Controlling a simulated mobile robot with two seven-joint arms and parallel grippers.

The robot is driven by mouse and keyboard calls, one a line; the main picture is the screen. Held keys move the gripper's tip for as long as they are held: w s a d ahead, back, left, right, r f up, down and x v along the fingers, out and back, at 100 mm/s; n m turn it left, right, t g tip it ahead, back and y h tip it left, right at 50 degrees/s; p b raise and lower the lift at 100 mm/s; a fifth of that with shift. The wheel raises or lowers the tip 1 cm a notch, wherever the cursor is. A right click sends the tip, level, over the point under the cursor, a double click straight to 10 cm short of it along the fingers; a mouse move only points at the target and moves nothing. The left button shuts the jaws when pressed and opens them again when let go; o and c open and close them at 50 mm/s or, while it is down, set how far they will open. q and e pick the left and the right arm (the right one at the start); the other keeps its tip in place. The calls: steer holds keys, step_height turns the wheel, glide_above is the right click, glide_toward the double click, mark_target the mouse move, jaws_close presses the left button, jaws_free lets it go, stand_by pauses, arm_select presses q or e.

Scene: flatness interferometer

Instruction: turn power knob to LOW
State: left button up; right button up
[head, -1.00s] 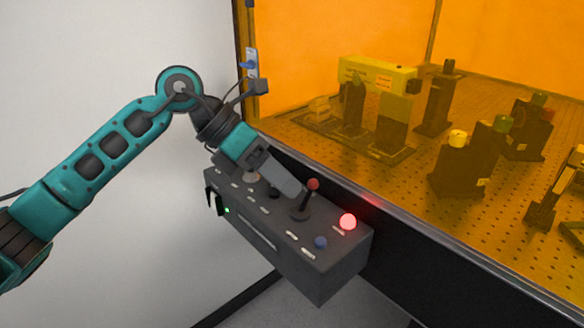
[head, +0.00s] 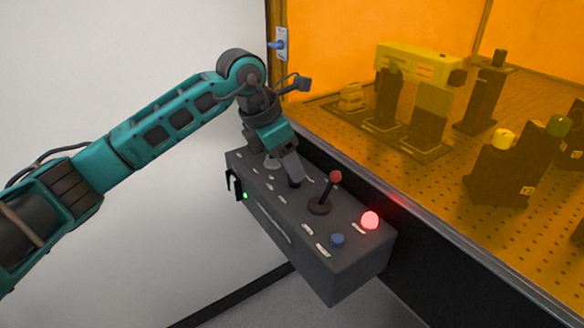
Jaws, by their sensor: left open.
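The grey control box (head: 330,262) juts out below the enclosure's front edge. A black knob (head: 294,183) sits on its top face, partly hidden by my left gripper. A pale grey knob (head: 271,163) stands behind and left of it. I cannot read the labels, so I cannot tell for certain which one is the power knob. My left gripper (head: 293,176) is open and points steeply down, its fingertips at the black knob. Whether they touch it or straddle it is not clear. My right gripper is not in view.
A red-topped lever (head: 335,177) stands close to the right of my left gripper. A lit red lamp (head: 370,220) and a blue button (head: 338,240) are at the box's near end. The orange enclosure window (head: 345,30) rises behind.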

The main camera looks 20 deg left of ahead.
arm_select(q)
steer(key=shift+x, duration=1.15)
steer(key=c, duration=1)
